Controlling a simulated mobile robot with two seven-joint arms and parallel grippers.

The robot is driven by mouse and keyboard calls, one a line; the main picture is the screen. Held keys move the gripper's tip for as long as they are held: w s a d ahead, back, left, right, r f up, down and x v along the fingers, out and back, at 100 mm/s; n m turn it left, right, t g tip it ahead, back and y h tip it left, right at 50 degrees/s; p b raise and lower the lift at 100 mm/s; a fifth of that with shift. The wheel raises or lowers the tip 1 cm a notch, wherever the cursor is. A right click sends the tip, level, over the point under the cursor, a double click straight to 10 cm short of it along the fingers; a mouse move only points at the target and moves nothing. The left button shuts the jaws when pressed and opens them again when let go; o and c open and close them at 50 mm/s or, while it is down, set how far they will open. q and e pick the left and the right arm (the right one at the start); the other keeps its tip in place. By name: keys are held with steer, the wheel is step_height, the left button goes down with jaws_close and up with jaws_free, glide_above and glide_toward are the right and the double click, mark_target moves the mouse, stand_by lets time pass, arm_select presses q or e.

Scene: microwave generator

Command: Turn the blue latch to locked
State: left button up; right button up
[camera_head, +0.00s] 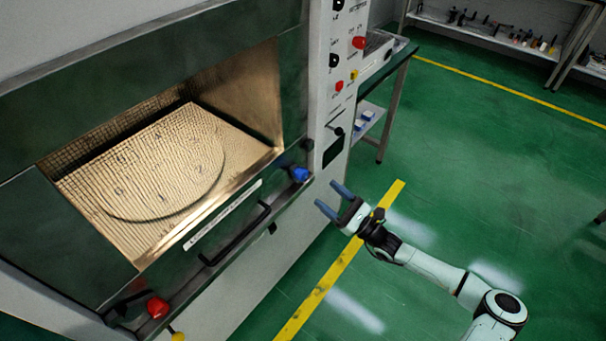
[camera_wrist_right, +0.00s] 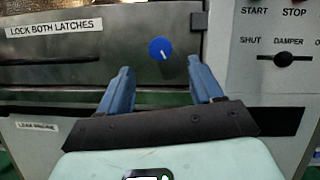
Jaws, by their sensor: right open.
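The blue latch (camera_head: 300,174) is a round knob at the right end of the metal door front, just below the lit chamber. In the right wrist view the blue latch (camera_wrist_right: 160,49) faces me, with a white mark on it. My right gripper (camera_head: 332,197) is open and empty, to the right of the latch and apart from it. In the right wrist view its two blue fingers (camera_wrist_right: 159,82) stand to either side, below the latch. A red knob (camera_head: 158,307) sits at the left end of the same front. My left gripper is not in view.
A black handle (camera_head: 236,234) runs along the door front between the knobs. The control panel (camera_head: 343,80) with red and black knobs stands right of the chamber. A damper lever (camera_wrist_right: 284,59) shows on it. The green floor (camera_head: 470,150) to the right is clear.

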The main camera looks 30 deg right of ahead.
mark_target(305, 176)
steer(key=x, duration=0.9)
steer(key=shift+w+a, duration=0.2)
steer(key=shift+w, duration=0.15)
steer(key=c, duration=1)
